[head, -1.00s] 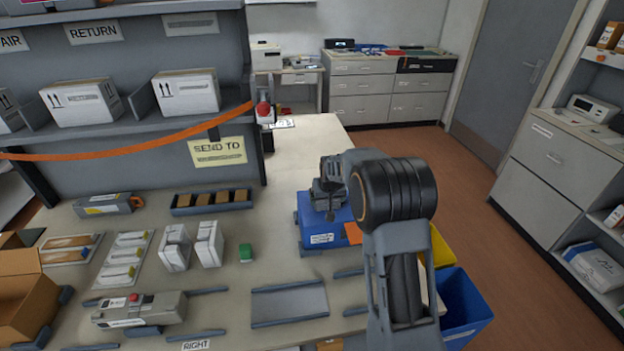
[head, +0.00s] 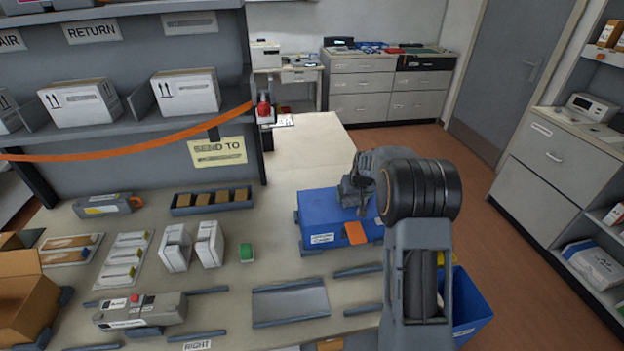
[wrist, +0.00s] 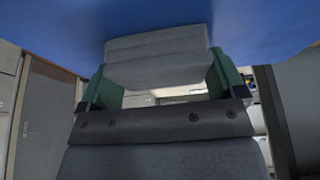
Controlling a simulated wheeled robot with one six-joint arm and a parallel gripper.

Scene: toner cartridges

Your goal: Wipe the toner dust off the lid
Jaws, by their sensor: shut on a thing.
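The blue case (head: 318,215) stands on the bench, its lid facing up, with an orange latch (head: 355,233) on its front. My gripper (head: 357,200) is over the right part of the lid. In the wrist view my gripper (wrist: 160,78) is shut on a grey folded cloth (wrist: 157,52), held between green fingers. The cloth is against or very close to the blue lid (wrist: 60,28); contact is hard to tell. No dust can be made out on the visible lid. The lid's right end is partly hidden by my arm.
A blue bin (head: 468,305) stands at the right. The bench behind the case is clear.

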